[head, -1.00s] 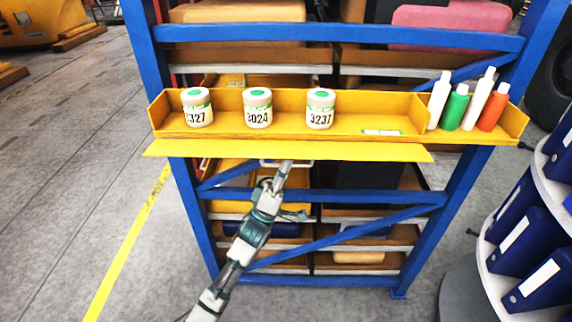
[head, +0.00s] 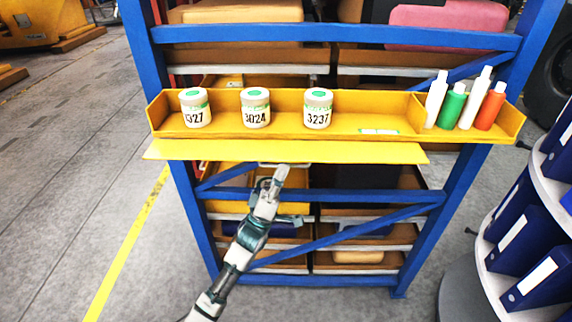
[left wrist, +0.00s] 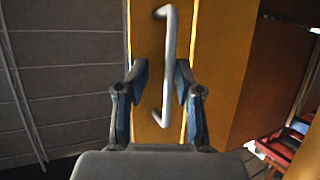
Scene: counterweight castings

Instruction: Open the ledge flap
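The yellow ledge flap (head: 290,151) is a long flat panel along the front of the yellow ledge (head: 350,122) and sticks out below its lip. A pale bar handle (left wrist: 168,65) is fixed to the flap; in the head view the handle (head: 265,164) shows just under the flap's front edge, partly hidden. My left gripper (head: 280,172) is right at the handle, coming from below. In the left wrist view its two fingers (left wrist: 160,90) are apart, with the handle between them, closer to the right finger. My right gripper is out of view.
Three labelled jars (head: 256,108) stand on the ledge. Several bottles (head: 470,103) stand in its right compartment. Blue rack bars (head: 330,195) lie below the flap. A round stand of blue binders (head: 530,240) is at the right.

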